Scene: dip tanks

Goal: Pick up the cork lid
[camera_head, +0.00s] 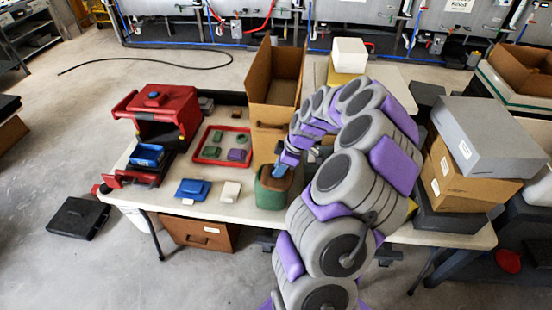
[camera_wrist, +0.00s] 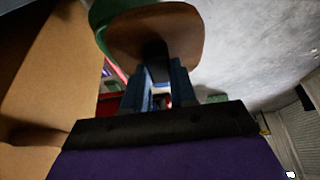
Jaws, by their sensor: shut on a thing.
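The cork lid (camera_head: 265,181) is brown and sits on top of a green container (camera_head: 271,198) at the front edge of the table. My gripper (camera_head: 280,171) reaches it from above and the right. In the wrist view the lid (camera_wrist: 184,38) fills the top middle, with the green container's rim (camera_wrist: 104,16) curving around its left side. The blue fingers of my gripper (camera_wrist: 156,82) are shut on a dark knob on the lid. I cannot tell whether there is any gap between lid and container.
A tall open cardboard box (camera_head: 273,112) stands right behind the container. A red tray (camera_head: 222,146) with small items, a blue box (camera_head: 193,189) and a white box (camera_head: 231,191) lie to the left. Stacked boxes (camera_head: 470,182) stand at right.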

